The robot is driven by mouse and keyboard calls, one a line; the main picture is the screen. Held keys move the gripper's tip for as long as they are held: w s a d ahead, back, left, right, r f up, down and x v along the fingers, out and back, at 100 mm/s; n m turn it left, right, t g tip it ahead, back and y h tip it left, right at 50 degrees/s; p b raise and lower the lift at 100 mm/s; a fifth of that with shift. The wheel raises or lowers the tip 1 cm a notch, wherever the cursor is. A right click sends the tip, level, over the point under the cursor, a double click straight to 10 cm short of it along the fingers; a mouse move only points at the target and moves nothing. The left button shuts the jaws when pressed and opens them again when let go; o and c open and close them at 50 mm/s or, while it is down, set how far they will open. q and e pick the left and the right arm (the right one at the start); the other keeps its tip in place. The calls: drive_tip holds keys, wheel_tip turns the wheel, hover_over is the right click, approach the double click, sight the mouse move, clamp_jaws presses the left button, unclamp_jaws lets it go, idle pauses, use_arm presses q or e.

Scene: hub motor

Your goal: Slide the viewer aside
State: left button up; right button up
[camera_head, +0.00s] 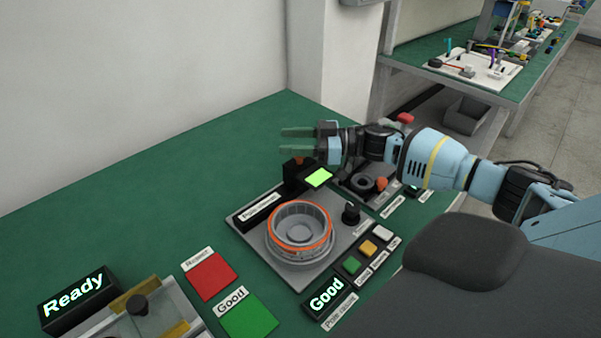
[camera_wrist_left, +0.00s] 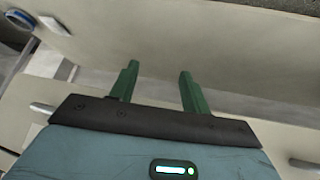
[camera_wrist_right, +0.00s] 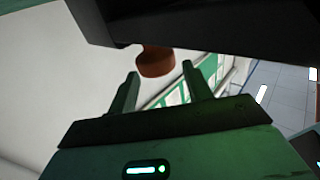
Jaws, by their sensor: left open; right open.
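A black block with a lit green screen (camera_head: 319,178) and an orange knob (camera_head: 299,161) stands at the back of a grey fixture plate. I take this block to be the viewer; its label is too small to read surely. In the right wrist view the dark block (camera_wrist_right: 190,22) fills the top, its orange-brown knob (camera_wrist_right: 155,62) hanging just beyond my fingertips. My right gripper (camera_head: 286,140) is open and empty, above and beside the knob, fingers pointing left. It also shows in the right wrist view (camera_wrist_right: 160,75). My left gripper (camera_wrist_left: 159,70) is open and empty, outside the head view.
A grey motor ring with an orange band (camera_head: 300,232) sits on the fixture plate (camera_head: 290,278). A black knob (camera_head: 351,213) stands to its right. Red (camera_head: 211,276) and green (camera_head: 250,316) pads and a "Ready" display (camera_head: 77,299) lie nearer. The green table is clear at left.

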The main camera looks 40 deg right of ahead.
drive_tip(key=shift+s+a+r, duration=0.1)
drive_tip(key=shift+s+r, duration=0.15)
drive_tip(key=shift+r, duration=0.25)
use_arm(q)
drive_tip(key=shift+w+a+r+p, duration=0.1)
drive_tip(key=shift+w+r+p, duration=0.1)
drive_tip(key=shift+r+p, duration=0.4)
drive_tip(key=shift+w+r+p, duration=0.15)
drive_tip(key=shift+r+p, duration=0.35)
drive_tip(key=shift+r, duration=0.05)
use_arm(e)
drive_tip(key=s+a+r, duration=0.1)
drive_tip(key=s+a, duration=0.7)
drive_tip(key=s, duration=0.5)
drive_tip(key=shift+a+r, duration=0.2)
use_arm(q)
drive_tip(key=shift+w, duration=0.2)
